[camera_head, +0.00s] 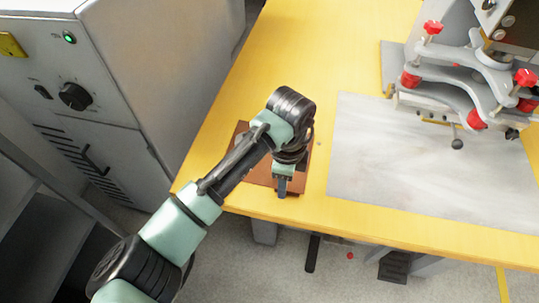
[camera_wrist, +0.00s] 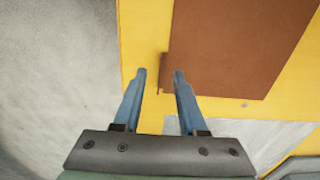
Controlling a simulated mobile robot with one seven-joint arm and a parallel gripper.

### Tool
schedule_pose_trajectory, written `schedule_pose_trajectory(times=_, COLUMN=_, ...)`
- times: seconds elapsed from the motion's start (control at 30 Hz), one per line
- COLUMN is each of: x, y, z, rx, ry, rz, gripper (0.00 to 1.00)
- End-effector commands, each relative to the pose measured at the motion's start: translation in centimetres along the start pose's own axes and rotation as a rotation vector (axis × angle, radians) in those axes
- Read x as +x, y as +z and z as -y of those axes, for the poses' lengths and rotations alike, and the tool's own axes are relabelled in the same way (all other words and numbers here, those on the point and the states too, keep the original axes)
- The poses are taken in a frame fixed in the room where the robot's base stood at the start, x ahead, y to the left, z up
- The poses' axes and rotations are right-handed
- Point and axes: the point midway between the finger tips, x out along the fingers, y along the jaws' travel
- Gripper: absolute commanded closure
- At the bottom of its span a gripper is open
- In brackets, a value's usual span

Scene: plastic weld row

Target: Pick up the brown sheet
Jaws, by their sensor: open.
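The brown sheet (camera_head: 262,173) lies flat on the yellow table near its front left edge, partly hidden by my arm. It also shows in the wrist view (camera_wrist: 235,45), at the upper right. My gripper (camera_head: 283,188) points down over the sheet's front right part in the head view. In the wrist view my gripper (camera_wrist: 159,74) is open with nothing between its fingers. A short side edge of the sheet shows just beyond and between the fingertips, and the right fingertip overlaps the sheet. I cannot tell the height of the fingertips above the table.
The yellow table (camera_head: 345,65) is clear behind the sheet. A grey plate (camera_head: 420,165) lies to the right, with a clamp machine with red knobs (camera_head: 470,75) behind it. A grey cabinet (camera_head: 150,70) stands left of the table. Floor (camera_wrist: 55,80) shows beyond the table edge.

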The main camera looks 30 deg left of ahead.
Motion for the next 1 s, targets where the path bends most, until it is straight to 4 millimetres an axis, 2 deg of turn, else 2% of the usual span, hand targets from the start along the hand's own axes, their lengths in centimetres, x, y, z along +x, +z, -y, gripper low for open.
schedule_pose_trajectory(times=0.03, x=0.9, y=0.1, z=0.0, rx=-0.001, ry=0.003, rz=0.001, gripper=0.59)
schedule_pose_trajectory(times=0.17, x=2.2, y=0.1, z=0.0, rx=0.000, ry=0.001, rz=0.000, gripper=0.59)
schedule_pose_trajectory(times=0.43, x=2.4, y=0.0, z=0.0, rx=0.001, ry=-0.001, rz=0.000, gripper=0.59)
schedule_pose_trajectory(times=0.67, x=2.3, y=0.0, z=0.0, rx=0.001, ry=-0.001, rz=0.000, gripper=1.00)
schedule_pose_trajectory(times=1.0, x=2.3, y=0.0, z=0.0, rx=0.001, ry=-0.001, rz=0.000, gripper=1.00)
